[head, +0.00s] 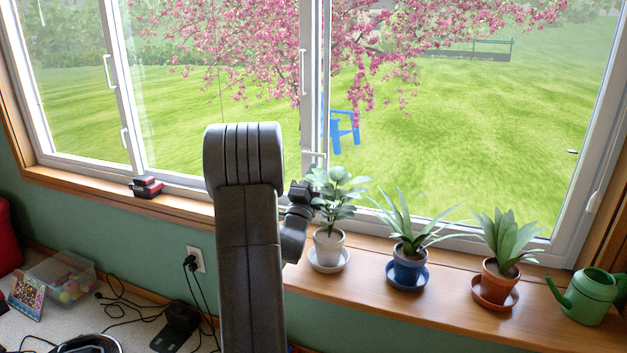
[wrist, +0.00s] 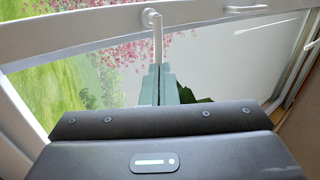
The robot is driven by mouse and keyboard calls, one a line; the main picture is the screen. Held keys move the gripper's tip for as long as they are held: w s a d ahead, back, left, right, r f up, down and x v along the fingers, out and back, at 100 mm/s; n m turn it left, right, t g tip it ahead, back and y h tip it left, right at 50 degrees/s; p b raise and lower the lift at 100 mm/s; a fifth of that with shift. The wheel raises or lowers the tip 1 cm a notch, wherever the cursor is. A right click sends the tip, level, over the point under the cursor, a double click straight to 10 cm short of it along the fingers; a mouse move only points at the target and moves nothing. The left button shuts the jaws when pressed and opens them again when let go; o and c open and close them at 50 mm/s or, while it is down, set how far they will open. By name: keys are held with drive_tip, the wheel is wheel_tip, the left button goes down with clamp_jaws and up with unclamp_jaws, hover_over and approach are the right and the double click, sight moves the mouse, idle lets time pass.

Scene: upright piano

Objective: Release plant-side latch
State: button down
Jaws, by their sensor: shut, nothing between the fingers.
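In the wrist view a white window latch (wrist: 153,20) sits on the white frame, its thin lever pointing down the picture toward my fingers. My gripper (wrist: 160,68) is shut and empty, its grey-green fingertips overlapping the lever's lower end; I cannot tell whether they touch. In the head view a white latch (head: 314,157) shows on the middle window post, just above the leafy plant in the white pot (head: 328,247). My dark wrist is beside that plant, and the fingers are not clearly visible there.
A blue-potted plant (head: 408,266), a terracotta-potted plant (head: 498,285) and a green watering can (head: 590,298) stand along the wooden sill to the right. Another white handle (wrist: 246,9) is on the frame in the wrist view. A small red-and-black object (head: 146,188) lies on the left sill.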

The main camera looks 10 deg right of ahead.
drive_tip(key=p+v, duration=0.1)
drive_tip(key=v, duration=1)
drive_tip(key=shift+w+a+r, duration=0.1)
drive_tip(key=shift+w, duration=0.05)
